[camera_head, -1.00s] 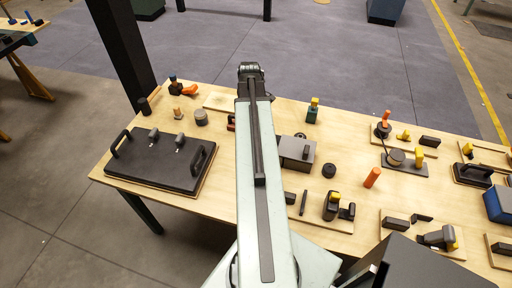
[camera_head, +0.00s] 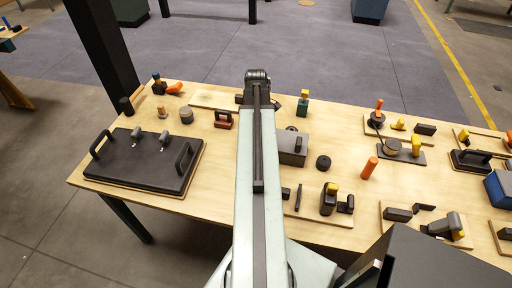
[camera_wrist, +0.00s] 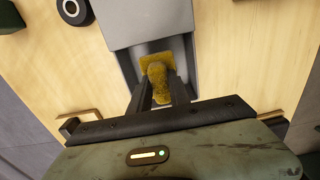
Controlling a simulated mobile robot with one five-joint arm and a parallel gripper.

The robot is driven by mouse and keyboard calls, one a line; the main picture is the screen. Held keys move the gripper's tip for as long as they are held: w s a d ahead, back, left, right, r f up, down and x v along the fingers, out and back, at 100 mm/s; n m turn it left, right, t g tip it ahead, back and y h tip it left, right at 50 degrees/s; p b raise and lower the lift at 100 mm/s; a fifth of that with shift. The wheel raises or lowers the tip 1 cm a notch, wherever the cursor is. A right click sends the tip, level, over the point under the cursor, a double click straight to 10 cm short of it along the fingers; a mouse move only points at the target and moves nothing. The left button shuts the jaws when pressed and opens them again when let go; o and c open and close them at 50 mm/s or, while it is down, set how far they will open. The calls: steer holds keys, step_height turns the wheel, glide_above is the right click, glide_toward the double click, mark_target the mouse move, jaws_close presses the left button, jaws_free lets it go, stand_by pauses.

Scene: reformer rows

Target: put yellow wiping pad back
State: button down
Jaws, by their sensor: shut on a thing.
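The yellow wiping pad (camera_wrist: 157,72) is in the wrist view, between the two dark fingers of my gripper (camera_wrist: 159,92), which is shut on it. Beyond and around it is a grey block with a recess (camera_wrist: 148,22); its sides show left and right of the pad. I cannot tell whether the pad touches the block or hangs above it. In the head view my arm reaches over the table, and the pad and fingertips are hidden behind it. A grey box (camera_head: 293,146) stands just right of my arm there.
The wooden table (camera_head: 250,215) is crowded. A black board with handles (camera_head: 145,160) lies left, a red-brown handled block (camera_head: 223,120) close left of my arm. A dark ring (camera_head: 323,162) and orange cylinder (camera_head: 369,168) stand right. Bare wood shows between them.

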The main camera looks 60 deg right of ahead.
step_height(320, 180, down, 5)
steer(key=b, duration=0.3)
steer(key=shift+b, duration=0.35)
steer(key=shift+r, duration=0.25)
steer(key=shift+f, duration=0.15)
steer(key=c, duration=1.2)
jaws_free()
step_height(320, 180, up, 13)
steer(key=p, duration=1.2)
steer(key=shift+f+p, duration=0.2)
steer(key=shift+p, duration=0.1)
steer(key=shift+f, duration=0.1)
